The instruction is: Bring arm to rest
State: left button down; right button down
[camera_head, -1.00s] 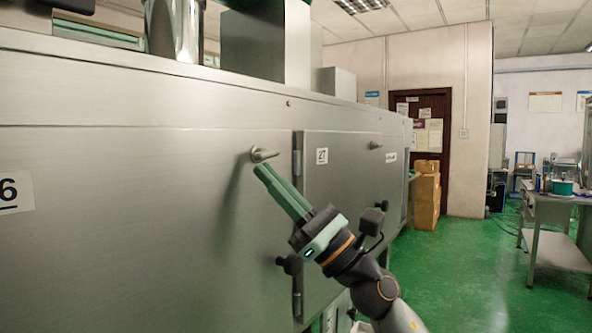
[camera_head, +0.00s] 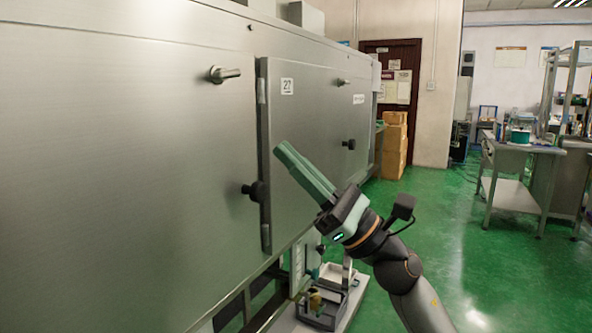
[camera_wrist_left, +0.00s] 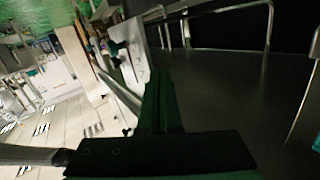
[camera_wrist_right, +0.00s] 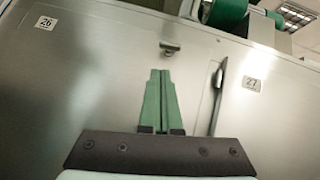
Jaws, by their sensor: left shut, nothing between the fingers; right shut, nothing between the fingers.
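My right gripper (camera_head: 280,150) comes in from the lower right of the head view. Its green fingers are shut together and empty, in front of panel 27 (camera_head: 318,125) of the steel machine (camera_head: 120,130). In the right wrist view its shut fingers (camera_wrist_right: 160,75) point at the steel front, below a small handle (camera_wrist_right: 170,46). I see no contact with the machine. My left gripper is not in the head view. In the left wrist view its dark green fingers (camera_wrist_left: 160,75) are together with nothing between them.
A door handle (camera_head: 225,74) and black knobs (camera_head: 256,191) stick out from the machine front. A grey bin (camera_head: 322,308) stands low beside the machine. Cardboard boxes (camera_head: 392,145) and a workbench (camera_head: 512,190) are farther back. The green floor (camera_head: 440,240) to the right is open.

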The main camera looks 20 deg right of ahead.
pick_arm(q)
jog(key=shift+r+t, duration=0.3)
jog(key=shift+r, duration=0.35)
pick_arm(e)
jog(key=shift+s+d+f, duration=0.15)
jog(key=shift+f, duration=0.05)
